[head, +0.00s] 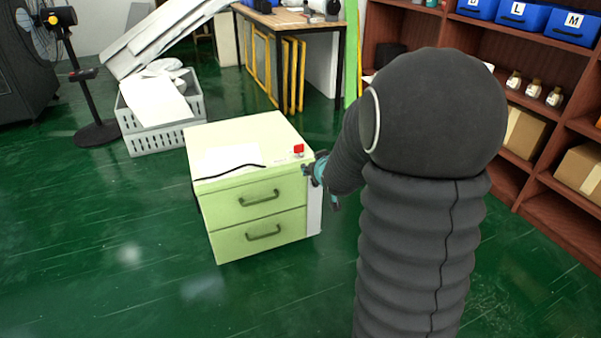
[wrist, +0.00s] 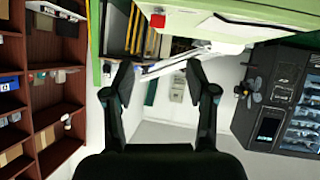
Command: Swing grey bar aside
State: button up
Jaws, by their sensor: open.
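A pale green two-drawer cabinet (head: 236,220) stands on the floor, both drawers shut. A pale grey upright bar (head: 314,218) runs along its front right edge. My gripper (head: 322,184) is at the cabinet's upper right corner, by the top of this bar, and my arm partly hides that corner. In the wrist view, my gripper (wrist: 158,80) is open, with nothing held between the fingers. The cabinet (wrist: 190,8) crosses the top of that upside-down view. I cannot tell whether a finger touches the bar.
A red item (head: 298,149), white paper (head: 228,160) and a black cable lie on the cabinet. A grey crate (head: 160,128) stands behind left, a workbench (head: 290,22) behind. A wooden shelf (head: 520,122) is at right. The green floor in front is clear.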

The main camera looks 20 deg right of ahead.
jog(key=w+d+f+t+y+b, duration=0.1)
jog(key=w+d+f+t, duration=0.2)
jog(key=f, duration=0.8)
jog(key=d+f+t+y, duration=0.25)
jog(key=d+f, duration=0.25)
jog(key=f, duration=0.6)
jog(key=shift+t+h, duration=0.25)
jog(key=shift+h, duration=0.1)
jog(key=w, duration=1.3)
jog(key=shift+w+a+r, duration=0.1)
jog(key=shift+w+a, duration=0.1)
jog(key=shift+w, duration=0.15)
